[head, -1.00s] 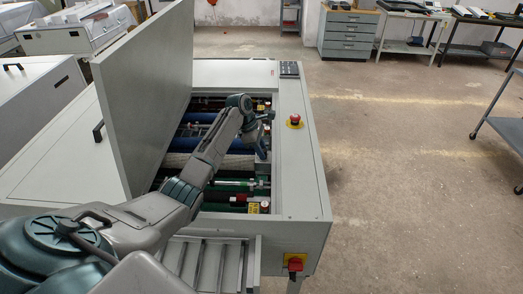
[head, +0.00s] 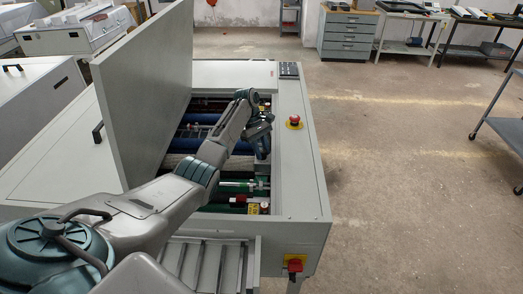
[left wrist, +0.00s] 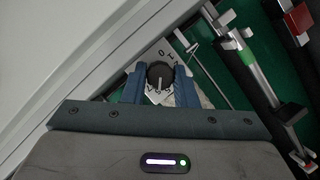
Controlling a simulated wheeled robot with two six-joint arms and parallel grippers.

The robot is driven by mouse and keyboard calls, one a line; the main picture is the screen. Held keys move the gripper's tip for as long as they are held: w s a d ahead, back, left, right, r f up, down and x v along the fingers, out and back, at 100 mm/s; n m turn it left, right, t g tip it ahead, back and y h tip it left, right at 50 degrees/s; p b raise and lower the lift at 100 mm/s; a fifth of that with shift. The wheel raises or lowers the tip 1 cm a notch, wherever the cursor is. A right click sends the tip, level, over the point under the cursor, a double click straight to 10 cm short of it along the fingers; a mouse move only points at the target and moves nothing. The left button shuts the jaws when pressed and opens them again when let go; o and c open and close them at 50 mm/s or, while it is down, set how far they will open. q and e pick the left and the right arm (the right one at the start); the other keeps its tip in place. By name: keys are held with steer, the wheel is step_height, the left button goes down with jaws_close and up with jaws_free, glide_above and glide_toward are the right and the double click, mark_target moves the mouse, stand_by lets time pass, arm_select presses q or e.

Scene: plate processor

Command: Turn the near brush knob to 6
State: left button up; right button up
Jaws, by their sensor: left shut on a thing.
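The near brush knob (left wrist: 160,76) is a round black knob with a pale pointer line, on a light dial plate (left wrist: 165,53) with printed numbers. In the left wrist view, the blue fingers of my left gripper (left wrist: 159,84) stand on both sides of the knob and are shut on it. The pointer line points toward the gripper's palm. Some dial numbers are hidden by the fingers. My right gripper is not in view.
The raised grey lid (head: 145,90) stands left of my arm. Rollers (head: 205,133) lie inside the plate processor (head: 295,165). A red emergency button (head: 295,120) is on its right rim, and a red switch (head: 295,264) is on the front.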

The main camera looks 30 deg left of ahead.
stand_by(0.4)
arm_select(q)
steer(key=o, duration=1)
steer(key=shift+s, duration=0.1)
steer(key=shift+r, duration=0.1)
steer(key=shift+w+a+r, duration=0.25)
steer(key=shift+r, duration=0.2)
steer(key=v, duration=0.6)
steer(key=shift+a+r, duration=0.3)
steer(key=shift+r, duration=0.05)
steer(key=shift+s, duration=0.1)
